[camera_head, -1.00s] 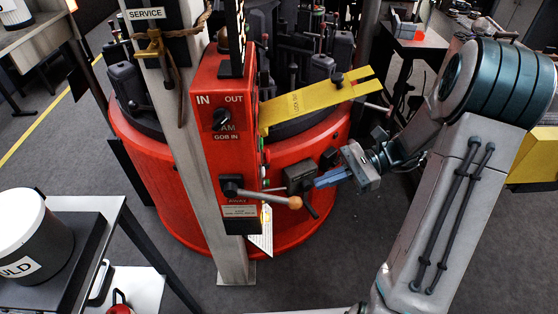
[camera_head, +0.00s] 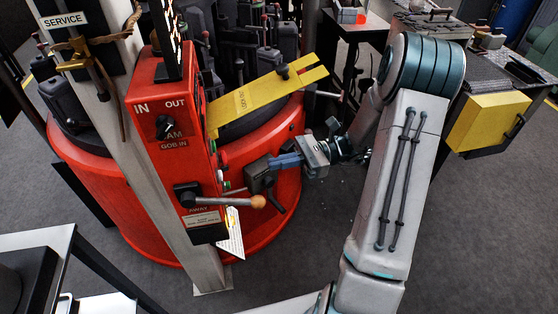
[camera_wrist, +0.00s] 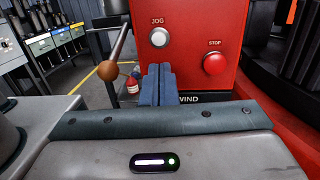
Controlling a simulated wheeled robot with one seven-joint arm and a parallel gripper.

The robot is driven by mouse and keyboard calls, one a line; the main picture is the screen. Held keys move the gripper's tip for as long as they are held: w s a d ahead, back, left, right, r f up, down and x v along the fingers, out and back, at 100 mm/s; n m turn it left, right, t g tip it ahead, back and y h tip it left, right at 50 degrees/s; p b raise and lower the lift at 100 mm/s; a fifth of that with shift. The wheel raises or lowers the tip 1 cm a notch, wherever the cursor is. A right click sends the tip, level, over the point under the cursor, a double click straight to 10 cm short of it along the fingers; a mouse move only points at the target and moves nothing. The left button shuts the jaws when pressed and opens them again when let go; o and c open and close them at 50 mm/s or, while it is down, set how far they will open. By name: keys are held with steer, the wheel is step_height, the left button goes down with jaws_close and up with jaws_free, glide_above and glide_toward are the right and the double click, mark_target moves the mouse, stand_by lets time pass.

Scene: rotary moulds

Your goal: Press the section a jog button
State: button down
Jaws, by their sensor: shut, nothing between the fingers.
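The white round jog button (camera_wrist: 159,37), labelled JOG, sits on the red control box face in the wrist view. My gripper (camera_wrist: 158,68) has its two blue fingers together and empty. Their tips appear just below the jog button in that view. A gap to the panel cannot be judged there. In the head view my gripper (camera_head: 274,162) is to the right of the red control box (camera_head: 172,100), pointing left at its side face. The jog button cannot be made out in the head view.
A red stop button (camera_wrist: 215,63) is right of the jog button. A wooden-knobbed lever (camera_head: 258,201) sticks out below my gripper; its knob (camera_wrist: 107,70) also shows at left in the wrist view. A yellow lock-out bar (camera_head: 262,98) juts out above my gripper.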

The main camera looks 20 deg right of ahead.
mark_target(220, 175)
steer(key=a, duration=1)
steer(key=shift+s+a+r, duration=0.25)
steer(key=shift+s+a, duration=0.05)
steer(key=shift+s, duration=0.1)
